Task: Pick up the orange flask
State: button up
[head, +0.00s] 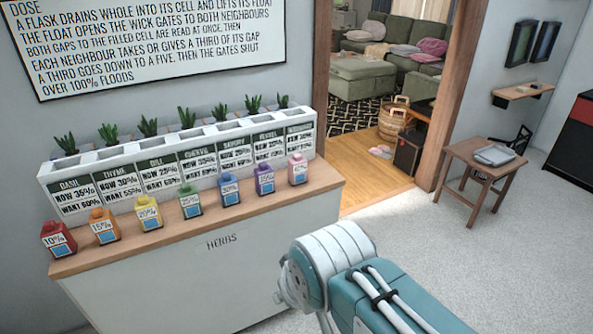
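The orange flask (104,227) stands upright on the wooden counter top near its left end, with a white label reading 15%. It is between the red flask (58,240) marked 10% and the yellow flask (148,213) marked 20%. No gripper is touching it. My teal and white arm shows at the lower right, well apart from the flask. My gripper is not visible in this view.
Several other flasks, green, blue, purple and pink (297,169), continue the row to the right. A white planter (180,140) with labelled cells stands behind them. The counter (207,262) has a narrow front edge. Carpet lies open to the right, near a small wooden table (485,168).

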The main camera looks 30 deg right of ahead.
aim_at(103, 224)
jog(key=i+j, duration=0.3)
jog(key=j, duration=0.15)
jog(key=i+j, duration=0.65)
jog(key=j, duration=0.25)
jog(key=i+j, duration=0.3)
jog(key=j, duration=0.15)
